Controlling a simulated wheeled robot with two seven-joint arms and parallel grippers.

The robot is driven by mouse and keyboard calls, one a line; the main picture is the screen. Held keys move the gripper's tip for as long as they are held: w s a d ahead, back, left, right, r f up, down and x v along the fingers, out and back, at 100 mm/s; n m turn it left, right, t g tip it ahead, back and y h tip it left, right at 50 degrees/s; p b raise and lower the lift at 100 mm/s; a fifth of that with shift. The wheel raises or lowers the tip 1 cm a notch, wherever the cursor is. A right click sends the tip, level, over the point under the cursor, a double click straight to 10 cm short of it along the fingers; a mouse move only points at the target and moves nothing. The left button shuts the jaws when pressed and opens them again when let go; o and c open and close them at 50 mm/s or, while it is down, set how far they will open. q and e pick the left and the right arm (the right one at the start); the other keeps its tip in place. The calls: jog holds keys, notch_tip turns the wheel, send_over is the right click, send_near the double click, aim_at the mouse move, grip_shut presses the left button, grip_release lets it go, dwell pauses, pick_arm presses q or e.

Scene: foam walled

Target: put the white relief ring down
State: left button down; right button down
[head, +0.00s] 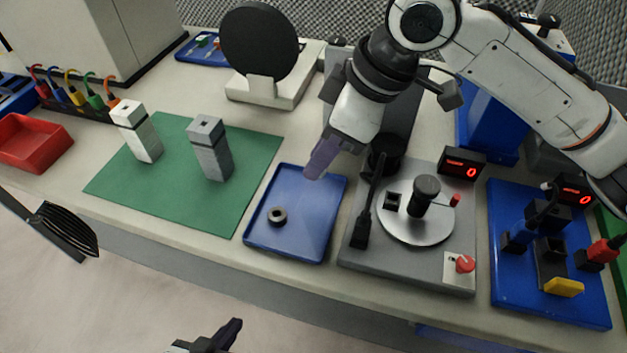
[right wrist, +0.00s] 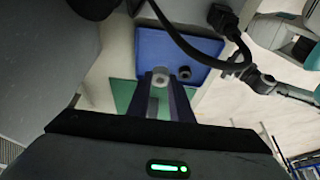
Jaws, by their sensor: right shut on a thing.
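The white relief ring (right wrist: 160,78) is between the fingertips of my right gripper (right wrist: 162,92) in the right wrist view. In the head view my right gripper (head: 320,160) points down above the far right part of the blue tray (head: 312,205); its fingers hide the ring there. A dark ring (head: 277,216) lies on the tray, and it also shows in the right wrist view (right wrist: 184,73). My left gripper (head: 215,340) is at the bottom edge, cut off and away from the table; its opening is unclear.
A green mat (head: 240,165) with two upright blocks, a white-topped one (head: 148,146) and a grey one (head: 212,160), is left of the tray. A grey device (head: 365,262) with a round plate stands right of it. The tray's front right is clear.

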notch_tip(320, 180, down, 2)
jog(key=shift+s+f, duration=0.1)
jog(key=shift+f, duration=0.1)
notch_tip(320, 180, down, 5)
jog(key=shift+r, duration=0.2)
jog(key=shift+f, duration=0.1)
jog(key=c, duration=1.6)
grip_release()
pick_arm(q)
jog(key=shift+w+d, duration=0.2)
jog(key=shift+s+f, duration=0.1)
pick_arm(e)
jog(key=shift+b, duration=0.3)
pick_arm(q)
jog(key=shift+s+a+r+p, duration=0.15)
jog(key=shift+s+r+p, duration=0.05)
jog(key=shift+p, duration=0.35)
pick_arm(e)
jog(key=v, duration=1.2)
